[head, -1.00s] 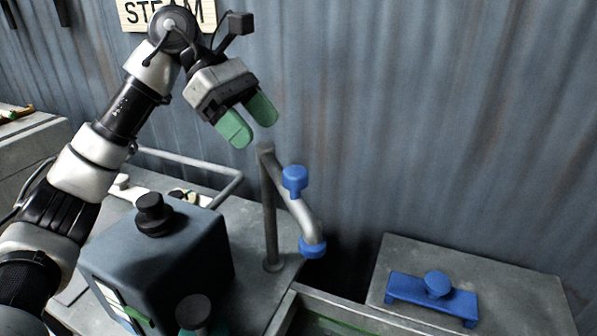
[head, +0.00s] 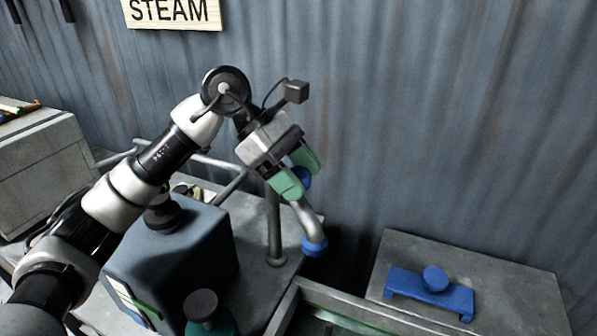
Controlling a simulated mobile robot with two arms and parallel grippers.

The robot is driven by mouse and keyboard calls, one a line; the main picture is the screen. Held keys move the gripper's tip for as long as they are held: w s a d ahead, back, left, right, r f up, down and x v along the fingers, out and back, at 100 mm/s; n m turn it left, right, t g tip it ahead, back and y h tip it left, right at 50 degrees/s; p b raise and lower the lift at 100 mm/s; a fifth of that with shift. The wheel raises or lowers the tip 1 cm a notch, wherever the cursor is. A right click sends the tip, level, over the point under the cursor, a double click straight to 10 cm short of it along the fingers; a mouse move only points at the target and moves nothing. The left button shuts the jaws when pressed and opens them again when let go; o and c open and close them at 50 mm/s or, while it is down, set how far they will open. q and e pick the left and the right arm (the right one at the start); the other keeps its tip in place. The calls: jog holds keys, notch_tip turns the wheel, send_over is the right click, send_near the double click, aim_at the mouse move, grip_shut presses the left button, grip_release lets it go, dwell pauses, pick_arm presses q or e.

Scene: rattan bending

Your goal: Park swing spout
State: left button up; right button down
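The swing spout is a grey bent pipe (head: 306,217) on an upright post (head: 274,228), with a blue collar (head: 314,247) at its outlet end. It points toward the front right, over the far end of the trough. Its blue knob (head: 302,178) is partly hidden behind my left gripper (head: 296,172). The green fingers of my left gripper are apart, pointing down to the right around or just in front of the knob. I cannot tell whether they touch it. My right gripper is not in view.
A dark blue-grey box (head: 175,255) with a black cap stands left of the post. A grey trough (head: 345,307) lies in front. A blue bracket with a knob (head: 430,290) rests on a grey block (head: 510,290) at right. A corrugated wall (head: 450,120) closes the back.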

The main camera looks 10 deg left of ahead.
pick_arm(q)
grip_shut()
jog(key=shift+d, duration=0.1)
jog(key=shift+w+d+n+t+b, duration=0.35)
jog(key=shift+d+n+t+b, duration=0.1)
jog(key=shift+b, duration=0.15)
jog(key=w+d+n+t+y+b, duration=0.1)
jog(key=w+d+n+t+b, duration=0.4)
jog(key=w+n, duration=0.3)
jog(key=shift+w+d+r+t, duration=0.15)
jog(key=shift+w+d+t, duration=0.4)
jog(key=shift+w, duration=0.55)
